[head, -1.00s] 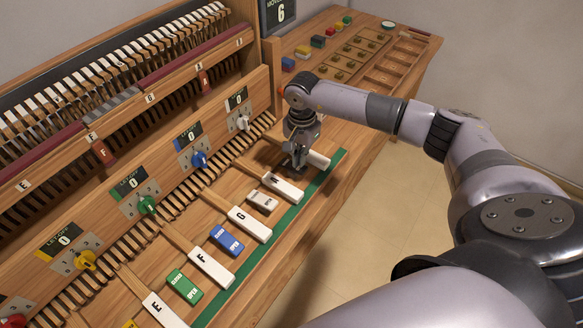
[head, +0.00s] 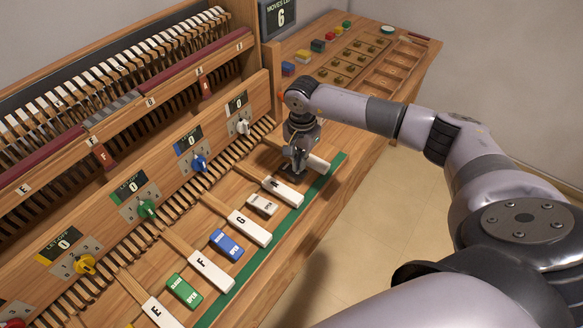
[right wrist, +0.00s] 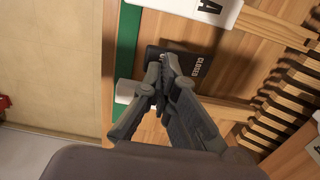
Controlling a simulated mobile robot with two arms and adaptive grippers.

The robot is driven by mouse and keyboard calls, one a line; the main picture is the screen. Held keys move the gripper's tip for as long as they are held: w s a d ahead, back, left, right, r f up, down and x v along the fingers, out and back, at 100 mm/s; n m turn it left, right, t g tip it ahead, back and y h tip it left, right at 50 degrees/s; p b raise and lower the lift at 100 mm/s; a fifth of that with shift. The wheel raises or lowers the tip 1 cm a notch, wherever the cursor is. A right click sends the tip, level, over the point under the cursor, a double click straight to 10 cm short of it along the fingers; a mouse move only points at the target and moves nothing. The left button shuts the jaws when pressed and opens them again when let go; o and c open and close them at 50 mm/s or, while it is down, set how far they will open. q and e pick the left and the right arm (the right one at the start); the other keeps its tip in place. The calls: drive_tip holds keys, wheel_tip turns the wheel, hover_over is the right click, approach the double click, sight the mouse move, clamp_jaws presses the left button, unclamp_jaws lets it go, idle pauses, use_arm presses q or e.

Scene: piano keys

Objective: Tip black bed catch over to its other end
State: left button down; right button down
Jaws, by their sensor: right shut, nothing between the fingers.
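The black bed catch (right wrist: 196,62) is a dark block in the right wrist view, lying between two white keys. The word CLOSED shows on its end toward the key rods; its other end is partly behind my fingers. In the head view my gripper hides most of it. My right gripper (head: 297,172) is shut and empty, pointing down at the catch. In the right wrist view its fingertips (right wrist: 164,66) lie over the catch's end near the green strip; I cannot tell whether they touch. My left gripper is not in view.
Key A (head: 283,193) lies on one side of the catch, and another white key (head: 318,163) on the other. White (head: 262,205), blue (head: 227,243) and green (head: 184,291) catches sit between nearer keys. A green strip (head: 318,194) runs along the front edge. Knobs line the upright panel.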

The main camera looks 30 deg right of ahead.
sight(300, 172)
drive_tip(key=shift+f+b, duration=1.25)
drive_tip(key=shift+f, duration=0.1)
idle(0.8)
drive_tip(key=shift+r+p, duration=1.85)
drive_tip(key=shift+r, duration=1.7)
